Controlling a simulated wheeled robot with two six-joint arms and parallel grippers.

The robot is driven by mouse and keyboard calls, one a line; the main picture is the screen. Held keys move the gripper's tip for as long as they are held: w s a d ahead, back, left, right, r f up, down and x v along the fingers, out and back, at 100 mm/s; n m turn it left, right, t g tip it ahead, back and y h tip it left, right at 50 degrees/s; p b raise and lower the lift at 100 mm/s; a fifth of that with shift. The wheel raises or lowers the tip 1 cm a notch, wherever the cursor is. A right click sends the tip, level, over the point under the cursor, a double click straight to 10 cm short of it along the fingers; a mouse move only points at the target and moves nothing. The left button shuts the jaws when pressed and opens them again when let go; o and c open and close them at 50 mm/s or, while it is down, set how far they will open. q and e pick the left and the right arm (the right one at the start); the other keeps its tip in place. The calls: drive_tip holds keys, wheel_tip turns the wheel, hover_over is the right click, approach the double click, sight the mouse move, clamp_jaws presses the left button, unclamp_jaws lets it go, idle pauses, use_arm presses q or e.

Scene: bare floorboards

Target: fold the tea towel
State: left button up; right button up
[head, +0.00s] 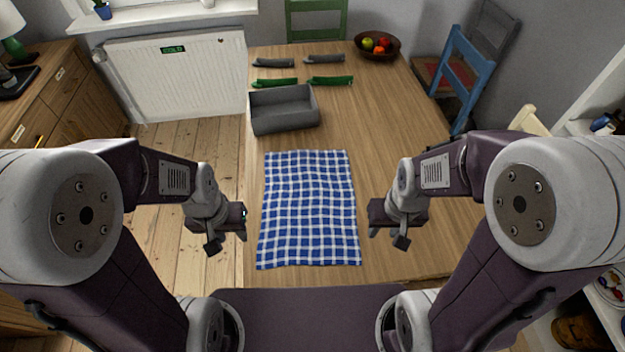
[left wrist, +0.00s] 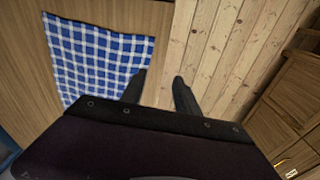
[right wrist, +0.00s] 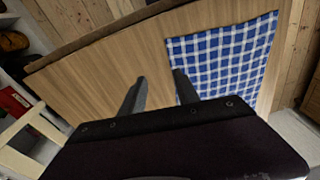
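The blue and white checked tea towel (head: 308,208) lies spread flat on the wooden table, slightly rippled, near the table's front. It also shows in the left wrist view (left wrist: 95,58) and in the right wrist view (right wrist: 225,60). My left gripper (head: 242,228) hangs to the left of the towel, by the table's left edge. Its two fingers (left wrist: 158,92) are apart with nothing between them. My right gripper (head: 384,238) is to the right of the towel, over the table. Its fingers (right wrist: 158,90) are apart and empty. Neither gripper touches the towel.
A grey open bin (head: 284,110) stands behind the towel. Grey and green utensil-like items (head: 330,81) lie further back, with a fruit bowl (head: 377,46) at the far right. A blue chair (head: 455,80) stands right of the table. The tabletop right of the towel is clear.

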use_arm(q)
drive_tip(key=w+r+n+p, duration=0.1)
drive_tip(key=w+n, duration=0.1)
use_arm(e)
drive_tip(key=w+r+m, duration=0.1)
drive_tip(key=w+m, duration=0.1)
drive_tip(key=w, duration=0.1)
use_arm(q)
drive_tip(key=n+g+p, duration=0.1)
drive_tip(key=n+p, duration=0.4)
drive_tip(key=n, duration=1)
hover_over(267, 202)
wheel_tip(267, 202, down, 8)
use_arm(e)
drive_tip(key=m+g, duration=0.1)
drive_tip(key=m, duration=1.3)
hover_over(347, 200)
wheel_tip(347, 200, down, 8)
use_arm(q)
drive_tip(key=shift+n, duration=0.5)
wheel_tip(347, 200, down, 8)
drive_tip(key=shift+f, duration=0.1)
use_arm(e)
drive_tip(key=shift+m, duration=0.9)
wheel_tip(347, 200, down, 8)
drive_tip(key=shift+f, duration=0.15)
use_arm(q)
drive_tip(key=shift+f, duration=0.5)
use_arm(e)
drive_tip(key=shift+f, duration=0.45)
